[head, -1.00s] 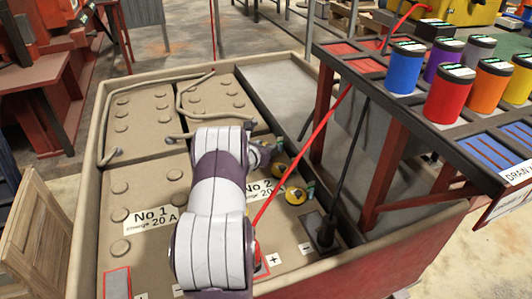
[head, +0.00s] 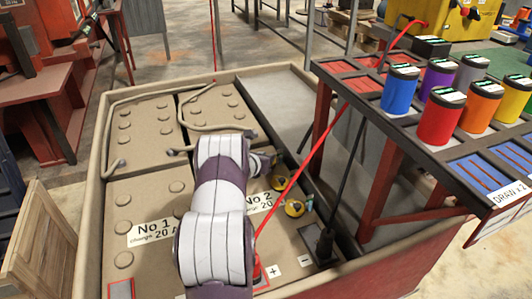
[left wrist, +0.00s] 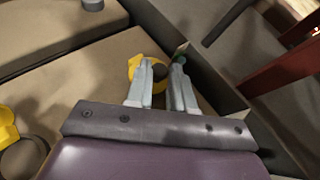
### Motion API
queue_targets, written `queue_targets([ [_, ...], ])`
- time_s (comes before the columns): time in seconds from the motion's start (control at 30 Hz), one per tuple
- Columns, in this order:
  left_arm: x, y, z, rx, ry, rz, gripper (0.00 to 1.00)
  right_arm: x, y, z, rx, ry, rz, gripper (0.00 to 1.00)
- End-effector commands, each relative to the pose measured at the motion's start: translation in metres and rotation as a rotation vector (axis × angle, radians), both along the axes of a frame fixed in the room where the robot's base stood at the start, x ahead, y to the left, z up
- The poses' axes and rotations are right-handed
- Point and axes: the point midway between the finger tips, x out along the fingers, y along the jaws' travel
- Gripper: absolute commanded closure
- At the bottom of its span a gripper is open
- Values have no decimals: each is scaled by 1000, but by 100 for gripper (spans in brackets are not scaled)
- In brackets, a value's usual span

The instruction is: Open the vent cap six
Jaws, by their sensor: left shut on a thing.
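My left arm reaches over the No 2 battery (head: 290,255) in the head view. My left gripper (head: 268,160) is at its far right part, with the fingertips small and partly hidden there. In the left wrist view my left gripper (left wrist: 163,70) is shut on a yellow vent cap (left wrist: 134,66), its fingers either side of the dark middle. A greenish tab (left wrist: 181,52) stands beside the right finger. Another yellow cap (left wrist: 6,124) shows at the left edge. Two more yellow caps, one farther (head: 280,184) and one nearer (head: 295,208), sit nearer me. My right gripper is out of view.
A red cable (head: 302,170) and a black cable (head: 347,180) run up from the battery terminals. A rack (head: 390,130) with several coloured cans stands at the right. The tan case rim (head: 98,150) surrounds the batteries. A grey empty bay (head: 285,105) lies behind right.

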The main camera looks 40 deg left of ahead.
Motion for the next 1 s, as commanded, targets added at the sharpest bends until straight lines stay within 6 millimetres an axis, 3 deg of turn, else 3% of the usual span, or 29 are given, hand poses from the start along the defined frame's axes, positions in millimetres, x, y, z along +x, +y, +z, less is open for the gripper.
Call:
queue_targets([
  [0.03,0,1,16,-28,19,1,100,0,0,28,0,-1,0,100],
  [0.2,3,8,28,-149,83,1,100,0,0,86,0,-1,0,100],
  [0.43,8,19,32,-323,173,1,100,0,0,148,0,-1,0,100],
  [0.6,13,28,27,-436,229,0,100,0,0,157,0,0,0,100],
  [1.0,19,40,25,-605,315,2,100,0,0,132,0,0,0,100],
])
